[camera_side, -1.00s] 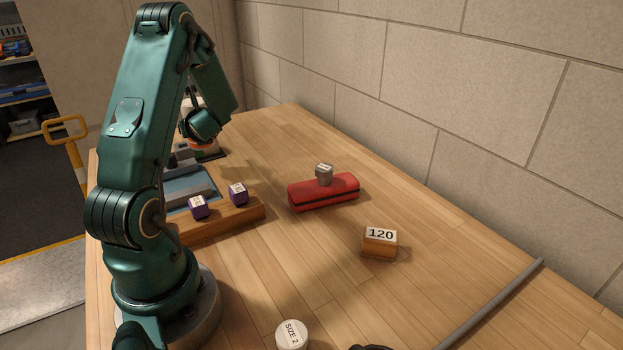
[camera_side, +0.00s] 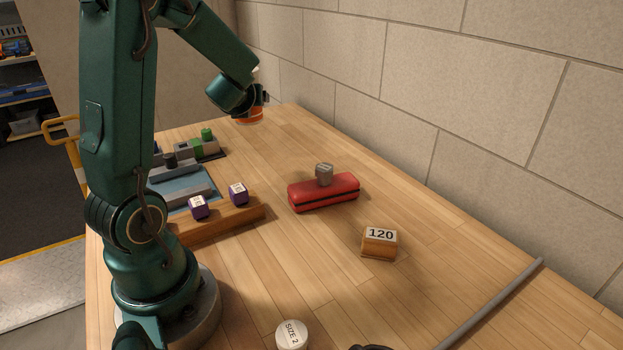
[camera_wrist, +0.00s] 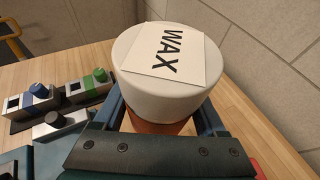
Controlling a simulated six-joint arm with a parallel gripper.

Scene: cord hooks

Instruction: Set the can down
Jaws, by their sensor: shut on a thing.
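The can is orange with a white lid labelled WAX. In the wrist view its white lid (camera_wrist: 158,75) fills the upper middle, with the orange body below. My gripper (camera_wrist: 162,118) is shut on the can, one dark blue finger on each side. In the side view the orange can (camera_side: 249,116) shows under my gripper (camera_side: 257,97) at the far end of the table, near the wall. It appears upright and low over the wood; I cannot tell whether its base touches.
A grey fixture with green and dark knobs (camera_side: 200,147) stands left of the can. A wooden block with purple cubes (camera_side: 238,194), a red case (camera_side: 325,192) and a 120 block (camera_side: 380,243) lie nearer. Wood around the can looks clear.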

